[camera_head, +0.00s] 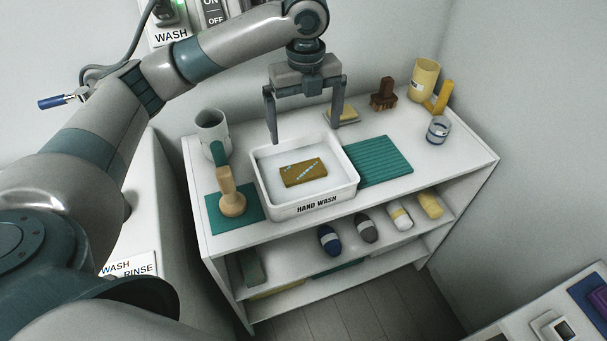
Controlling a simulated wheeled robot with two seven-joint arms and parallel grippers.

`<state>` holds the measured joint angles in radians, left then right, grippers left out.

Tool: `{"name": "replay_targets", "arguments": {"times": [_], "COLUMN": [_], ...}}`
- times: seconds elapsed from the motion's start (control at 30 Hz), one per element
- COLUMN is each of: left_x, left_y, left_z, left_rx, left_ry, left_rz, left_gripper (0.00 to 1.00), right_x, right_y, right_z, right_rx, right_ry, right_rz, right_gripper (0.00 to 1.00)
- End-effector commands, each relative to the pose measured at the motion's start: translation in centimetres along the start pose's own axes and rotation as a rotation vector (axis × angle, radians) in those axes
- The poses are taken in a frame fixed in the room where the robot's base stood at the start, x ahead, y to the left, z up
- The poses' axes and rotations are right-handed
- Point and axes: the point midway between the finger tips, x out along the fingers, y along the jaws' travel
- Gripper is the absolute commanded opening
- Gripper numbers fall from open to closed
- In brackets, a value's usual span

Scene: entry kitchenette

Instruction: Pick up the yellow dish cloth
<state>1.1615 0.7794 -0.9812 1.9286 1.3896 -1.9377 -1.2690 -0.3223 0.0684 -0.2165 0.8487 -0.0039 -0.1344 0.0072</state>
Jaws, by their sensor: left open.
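A flat, folded ochre-yellow cloth (303,172) with a pale blue dotted stripe lies in the white basin (311,208) marked HAND WASH; it looks like the yellow dish cloth. My left gripper (306,129) points down, open and empty. In the picture it is above the cloth, over the basin's back side, apart from the cloth. A rolled yellow item (428,204) lies on the shelf below the top. My right gripper is not in view.
Left of the basin are a grey mug (211,133) and a wooden-handled tool (231,195) on a green mat. Several rolls lie on the shelf.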

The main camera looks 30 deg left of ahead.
Motion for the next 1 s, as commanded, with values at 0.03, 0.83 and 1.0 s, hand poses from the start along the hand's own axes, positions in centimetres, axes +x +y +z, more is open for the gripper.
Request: {"name": "replay_targets", "arguments": {"times": [0.03, 0.83, 1.0], "left_x": [0.8, 10.3, 10.3], "left_y": [0.1, 0.0, 0.1], "left_z": [-0.1, 0.0, 0.0], "left_rx": [0.000, 0.000, 0.000], "left_ry": [0.002, 0.000, 0.000], "left_rz": [0.004, -0.001, 0.000], "left_gripper": [1.00, 1.00, 1.00], "right_x": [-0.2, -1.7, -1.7], "right_y": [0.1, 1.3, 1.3], "right_z": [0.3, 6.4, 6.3], "right_rx": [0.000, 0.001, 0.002], "right_ry": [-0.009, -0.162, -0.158], "right_rz": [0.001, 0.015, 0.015], "right_gripper": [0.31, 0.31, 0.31]}}
